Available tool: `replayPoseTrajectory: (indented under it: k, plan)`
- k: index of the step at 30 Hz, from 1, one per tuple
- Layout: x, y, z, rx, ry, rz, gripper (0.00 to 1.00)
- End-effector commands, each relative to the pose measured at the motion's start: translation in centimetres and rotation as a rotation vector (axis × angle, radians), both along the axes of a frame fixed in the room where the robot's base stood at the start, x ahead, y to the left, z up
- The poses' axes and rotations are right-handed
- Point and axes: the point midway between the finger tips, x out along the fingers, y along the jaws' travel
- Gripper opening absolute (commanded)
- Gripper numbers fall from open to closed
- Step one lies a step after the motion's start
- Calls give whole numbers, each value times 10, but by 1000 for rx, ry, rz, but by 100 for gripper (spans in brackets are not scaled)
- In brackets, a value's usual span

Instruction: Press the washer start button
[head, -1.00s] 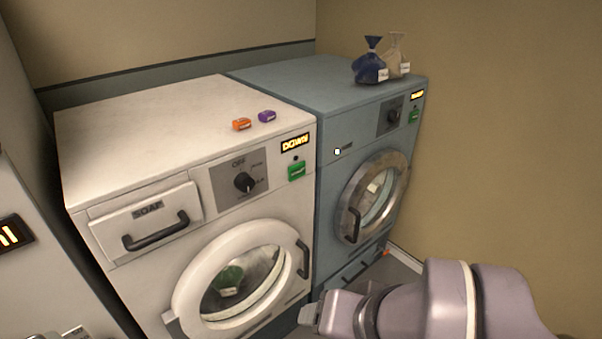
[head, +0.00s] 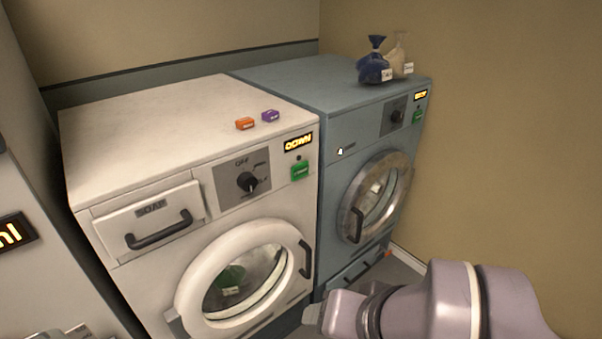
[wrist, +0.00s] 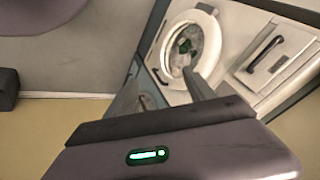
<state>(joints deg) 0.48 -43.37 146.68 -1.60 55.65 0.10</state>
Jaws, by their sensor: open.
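The white washer (head: 140,130) has a drawer marked SOAP (head: 150,216), a dial (head: 246,181) and a round door (head: 245,275) that looks closed, with something green inside. Its green button (head: 300,171) is at the upper right of the front, under a lit display (head: 298,142). My gripper (head: 313,318) is low in front of the washer's right side, below and apart from the button; its jaws are mostly hidden in the head view. In the wrist view my gripper (wrist: 205,100) is open and empty, with the washer door (wrist: 190,42) and drawer (wrist: 272,55) beyond; the button cannot be made out.
A blue-grey machine (head: 335,130) stands right of the washer, with its own green button (head: 417,117) and dial. Blue (head: 374,67) and beige (head: 399,58) bags stand on it. Orange (head: 245,123) and purple (head: 271,115) small items lie on the washer. A wall closes the right side.

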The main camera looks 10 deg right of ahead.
Motion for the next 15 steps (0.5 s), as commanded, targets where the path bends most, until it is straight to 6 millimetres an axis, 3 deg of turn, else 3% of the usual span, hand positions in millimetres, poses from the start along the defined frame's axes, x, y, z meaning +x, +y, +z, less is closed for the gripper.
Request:
replayPoseTrajectory:
  k: [1, 9, 15]
  plan:
    - [0, 0, 0, 0, 0, 0, 51]
    - [0, 0, 0, 0, 0, 0, 0]
    - [0, 0, 0, 0, 0, 0, 0]
